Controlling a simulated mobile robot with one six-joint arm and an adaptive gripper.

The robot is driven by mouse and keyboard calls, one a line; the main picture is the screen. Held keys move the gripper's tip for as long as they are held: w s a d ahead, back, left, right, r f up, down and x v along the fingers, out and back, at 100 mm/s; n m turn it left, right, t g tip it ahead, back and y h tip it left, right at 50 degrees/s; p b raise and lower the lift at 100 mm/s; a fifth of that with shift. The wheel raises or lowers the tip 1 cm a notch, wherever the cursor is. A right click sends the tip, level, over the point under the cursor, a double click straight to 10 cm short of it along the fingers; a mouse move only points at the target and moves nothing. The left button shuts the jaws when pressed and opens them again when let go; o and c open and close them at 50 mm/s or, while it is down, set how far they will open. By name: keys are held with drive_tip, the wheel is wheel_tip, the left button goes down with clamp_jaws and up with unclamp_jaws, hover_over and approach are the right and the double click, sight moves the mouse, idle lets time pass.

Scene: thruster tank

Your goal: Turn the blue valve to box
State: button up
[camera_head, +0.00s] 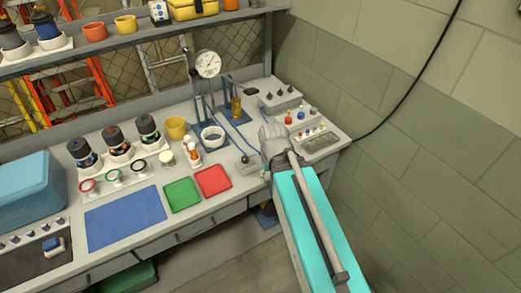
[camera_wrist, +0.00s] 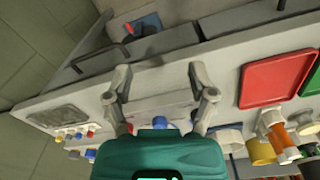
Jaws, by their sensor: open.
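My gripper (camera_head: 274,138) is over the front right part of the bench in the head view. In the wrist view my gripper (camera_wrist: 160,84) has its two fingers wide apart above the bench's front edge, with nothing held between them. A small blue part (camera_wrist: 160,122), possibly the blue valve, shows between the finger bases just beyond the gripper body. The gripper hides most of what is around it. I cannot make out this blue part behind the gripper in the head view. A small grey box (camera_head: 248,165) with a dark lever and blue tubing stands left of the gripper.
A panel with coloured knobs (camera_head: 301,115) stands at the back right. Red (camera_head: 213,180) and green (camera_head: 181,194) trays and a blue mat (camera_head: 125,217) lie to the left. A pressure gauge (camera_head: 208,64) stands behind. The wall is close on the right.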

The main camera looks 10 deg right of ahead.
drive_tip(key=w+r+n+p, duration=0.3)
drive_tip(key=w+r+p, duration=0.2)
drive_tip(key=w, duration=0.3)
drive_tip(key=w+r+n+p, duration=0.3)
drive_tip(key=w+r+p, duration=0.2)
drive_tip(key=w, duration=0.3)
drive_tip(key=shift+d+r+n+p, duration=0.3)
drive_tip(key=shift+d+r, duration=0.05)
drive_tip(key=shift+d, duration=0.05)
drive_tip(key=shift+f, duration=0.2)
wheel_tip(320, 180, down, 13)
drive_tip(key=b, duration=1.4)
drive_tip(key=shift+f, duration=0.2)
